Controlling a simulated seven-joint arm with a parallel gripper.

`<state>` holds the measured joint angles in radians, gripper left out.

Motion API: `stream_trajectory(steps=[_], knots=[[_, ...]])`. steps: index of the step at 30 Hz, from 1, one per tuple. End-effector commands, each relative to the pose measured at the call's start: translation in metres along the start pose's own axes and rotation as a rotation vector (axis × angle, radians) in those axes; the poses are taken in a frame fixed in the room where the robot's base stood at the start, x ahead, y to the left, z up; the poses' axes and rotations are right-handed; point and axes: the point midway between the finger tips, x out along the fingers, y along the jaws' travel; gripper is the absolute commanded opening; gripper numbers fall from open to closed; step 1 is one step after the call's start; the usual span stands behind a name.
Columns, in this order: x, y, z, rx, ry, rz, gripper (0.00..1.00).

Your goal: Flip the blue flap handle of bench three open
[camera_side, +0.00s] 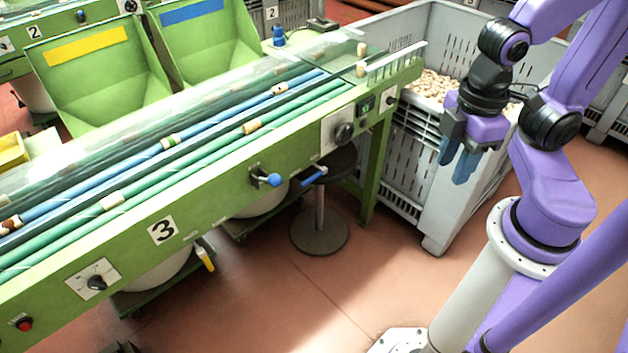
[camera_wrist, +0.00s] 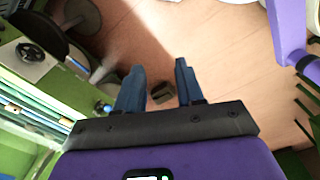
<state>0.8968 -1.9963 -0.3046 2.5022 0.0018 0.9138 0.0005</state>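Bench three (camera_side: 162,229) is a long green machine marked "3". A blue handle (camera_side: 272,180) sticks out from its front face on a small pivot. A second blue handle (camera_side: 314,176) shows to its right, near a dark round stool; I cannot tell which one belongs to the flap. My gripper (camera_side: 457,168) hangs in the air to the right of the bench, in front of a grey crate. Its two blue fingers are apart with nothing held. In the wrist view, the gripper (camera_wrist: 157,80) is open over the floor, and bench parts are at the left.
The grey crate (camera_side: 482,190) holds cork stoppers and stands behind my gripper. The stool (camera_side: 319,232) stands beside the bench. A yellow handle (camera_side: 206,258) hangs below the bench. Cork stoppers lie on the bench's coloured rails. The floor in front is mostly clear.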

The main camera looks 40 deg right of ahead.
Motion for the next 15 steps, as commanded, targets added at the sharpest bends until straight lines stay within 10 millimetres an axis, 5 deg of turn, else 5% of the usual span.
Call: stream_trajectory(steps=[1, 3, 8, 15], knots=[[0.0, 0.0, 0.0, 0.001, 0.001, 0.0, 0.2], [0.002, 0.001, -0.003, 0.009, 0.005, -0.002, 0.0], [0.013, 0.006, -0.025, 0.065, 0.041, -0.016, 0.0], [0.047, 0.031, -0.081, 0.235, 0.156, -0.035, 0.0]])
